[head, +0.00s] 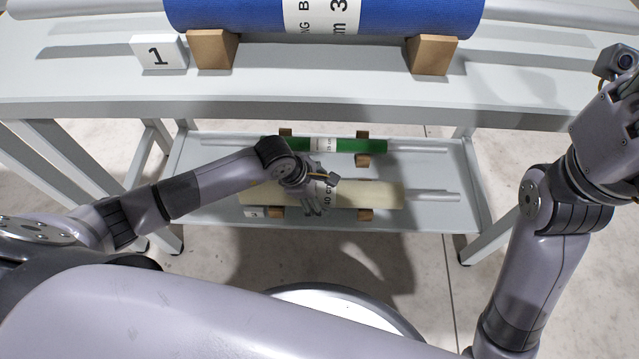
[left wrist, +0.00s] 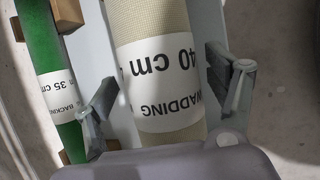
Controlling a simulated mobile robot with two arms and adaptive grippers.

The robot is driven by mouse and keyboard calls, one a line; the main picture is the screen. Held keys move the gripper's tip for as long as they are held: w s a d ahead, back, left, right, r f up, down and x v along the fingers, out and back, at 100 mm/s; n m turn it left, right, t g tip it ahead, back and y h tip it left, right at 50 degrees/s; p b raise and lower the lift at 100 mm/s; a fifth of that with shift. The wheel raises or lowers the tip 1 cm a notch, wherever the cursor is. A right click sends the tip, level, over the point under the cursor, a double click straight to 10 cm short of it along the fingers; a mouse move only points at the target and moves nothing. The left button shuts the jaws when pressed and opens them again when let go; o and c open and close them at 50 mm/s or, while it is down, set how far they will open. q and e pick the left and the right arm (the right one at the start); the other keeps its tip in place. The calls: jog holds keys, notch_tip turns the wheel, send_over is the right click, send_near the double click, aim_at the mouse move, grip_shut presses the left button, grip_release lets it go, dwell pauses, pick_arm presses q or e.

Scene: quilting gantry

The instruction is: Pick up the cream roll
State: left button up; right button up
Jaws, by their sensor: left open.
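The cream roll (head: 375,194) lies on the lower shelf, resting on wooden blocks, with a metal rod coming out at its right end. In the left wrist view the cream roll (left wrist: 150,18) carries a white label reading "WADDING" and "40 cm". My left gripper (head: 312,206) is over the middle of the roll in the head view. In the left wrist view its fingers (left wrist: 172,88) are open, one on each side of the roll at the label. I cannot tell whether they touch it. My right gripper (head: 625,120) is raised at the right edge, its fingers mostly out of frame.
A green roll (head: 345,145) lies parallel behind the cream roll on the lower shelf (head: 440,215). A big blue roll (head: 240,14) rests on wooden blocks (head: 433,54) on the upper table (head: 300,85), beside a card marked 1 (head: 158,54). The table's front edge overhangs the shelf.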

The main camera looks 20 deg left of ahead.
pick_arm(q)
jog(key=shift+d+f, duration=0.25)
jog(key=shift+f, duration=0.05)
jog(key=shift+r, duration=0.1)
jog(key=c, duration=1.7)
